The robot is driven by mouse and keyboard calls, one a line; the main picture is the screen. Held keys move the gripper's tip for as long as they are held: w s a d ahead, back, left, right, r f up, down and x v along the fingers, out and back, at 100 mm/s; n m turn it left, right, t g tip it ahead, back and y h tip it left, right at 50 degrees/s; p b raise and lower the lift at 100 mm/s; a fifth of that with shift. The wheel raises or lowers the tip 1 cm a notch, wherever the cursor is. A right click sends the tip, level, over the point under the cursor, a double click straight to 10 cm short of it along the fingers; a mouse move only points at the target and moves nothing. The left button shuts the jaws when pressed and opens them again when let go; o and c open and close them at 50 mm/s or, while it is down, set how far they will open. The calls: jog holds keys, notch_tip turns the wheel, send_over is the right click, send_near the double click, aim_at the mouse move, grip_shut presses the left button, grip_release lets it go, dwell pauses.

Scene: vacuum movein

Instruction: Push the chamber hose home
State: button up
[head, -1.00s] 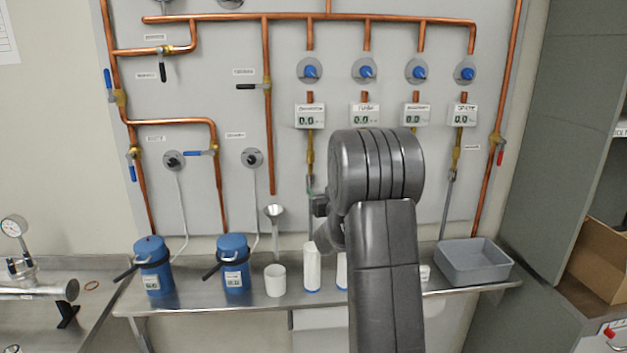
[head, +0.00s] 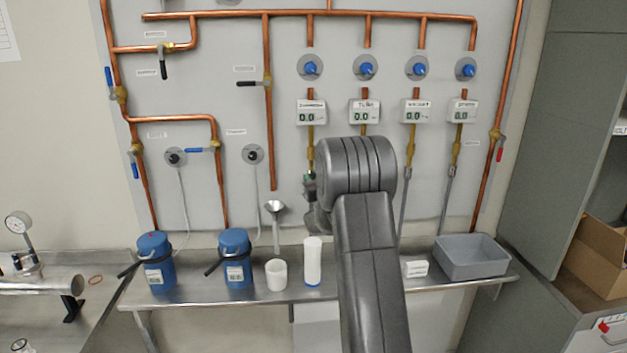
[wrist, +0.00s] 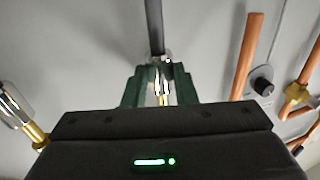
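The chamber hose is the leftmost of the hoses under the meters; its dark tube (wrist: 153,25) and silver end fitting (wrist: 157,66) show in the wrist view. A brass fitting (head: 310,148) hangs under the leftmost meter (head: 311,113) in the head view. My gripper (head: 309,186) is just below that brass fitting. In the wrist view its green fingers (wrist: 160,82) stand on both sides of the silver fitting and appear shut on it. Brass shows between the fingers, in line with the hose. How deep the hose end sits on the brass is hidden.
Other grey hoses (head: 404,200) hang to the right. The shelf (head: 205,293) holds two blue flasks (head: 236,262), a white cup (head: 276,274), a white cylinder (head: 312,262) and a grey bin (head: 470,258). A copper pipe (head: 270,140) runs left of my gripper.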

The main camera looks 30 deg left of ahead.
grip_shut()
jog(key=shift+r, duration=2.05)
jog(key=o, duration=0.8)
grip_release()
jog(key=shift+r, duration=0.1)
jog(key=shift+d, duration=0.1)
jog(key=b+v, duration=0.3)
jog(key=v, duration=1)
jog(key=shift+s+d+b, duration=0.25)
jog(key=shift+d+b, duration=0.05)
jog(key=shift+b, duration=0.1)
